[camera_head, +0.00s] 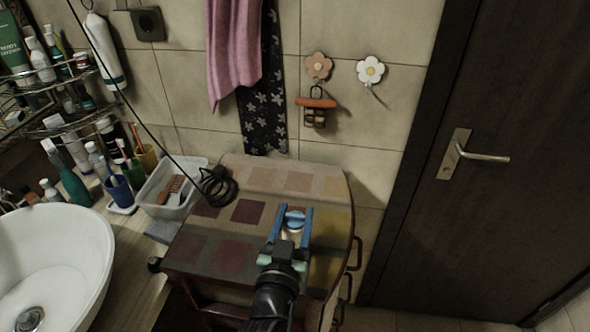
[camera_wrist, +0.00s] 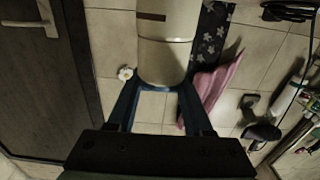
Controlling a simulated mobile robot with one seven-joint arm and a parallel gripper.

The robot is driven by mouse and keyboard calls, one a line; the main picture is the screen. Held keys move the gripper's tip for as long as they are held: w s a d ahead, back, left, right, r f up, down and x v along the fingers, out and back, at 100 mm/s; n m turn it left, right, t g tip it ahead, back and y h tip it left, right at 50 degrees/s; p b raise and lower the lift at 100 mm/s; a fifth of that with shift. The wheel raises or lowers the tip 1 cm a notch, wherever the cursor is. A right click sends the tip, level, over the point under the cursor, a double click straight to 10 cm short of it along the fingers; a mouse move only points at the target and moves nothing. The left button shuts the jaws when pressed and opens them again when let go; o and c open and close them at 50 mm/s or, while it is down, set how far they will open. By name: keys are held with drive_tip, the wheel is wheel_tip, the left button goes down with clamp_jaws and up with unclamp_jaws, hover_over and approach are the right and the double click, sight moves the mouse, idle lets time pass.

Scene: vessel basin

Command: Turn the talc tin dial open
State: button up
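The talc tin shows in the wrist view as a pale cream cylinder (camera_wrist: 166,45) with a brown mark, its end between my fingertips. In the head view its round blue dial top (camera_head: 295,217) faces up, over the small table at its right part. My gripper (camera_head: 294,212) has two blue fingers, one on each side of the dial. The fingers stand wide apart, and a narrow gap seems to show beside the dial in the head view. Contact cannot be made out. In the wrist view the fingertips (camera_wrist: 162,90) flank the tin's end.
The tin stands on a small table with a patchwork top (camera_head: 247,211). A white basin (camera_head: 50,262), a clear bin (camera_head: 166,190) and a black cable (camera_head: 217,186) lie left. A tiled wall with a pink towel (camera_head: 234,45) is behind. A dark door (camera_head: 500,90) stands right.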

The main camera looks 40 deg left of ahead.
clamp_jaws()
